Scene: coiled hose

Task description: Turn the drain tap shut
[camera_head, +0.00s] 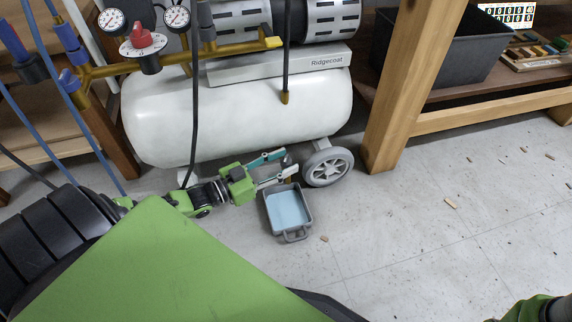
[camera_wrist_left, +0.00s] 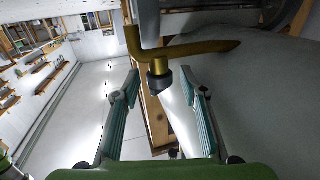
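The white compressor tank (camera_head: 235,115) fills the middle of the head view. My left gripper (camera_head: 282,165) is low at the tank's right underside, beside the grey wheel. In the left wrist view the brass drain tap (camera_wrist_left: 160,66) has a dark collar and a flat brass lever (camera_wrist_left: 205,48) pointing right. The two teal-lined fingers (camera_wrist_left: 160,80) are apart, one on each side of the tap, with gaps visible; the gripper is open. A pale shape runs down below the collar; I cannot tell what it is. My right gripper is not in view.
A grey drip tray (camera_head: 288,210) with pale blue liquid stands on the floor just below my left gripper. The wheel (camera_head: 328,165) is close on the right, then a wooden bench leg (camera_head: 392,115). Floor to the right is mostly clear, with small scraps.

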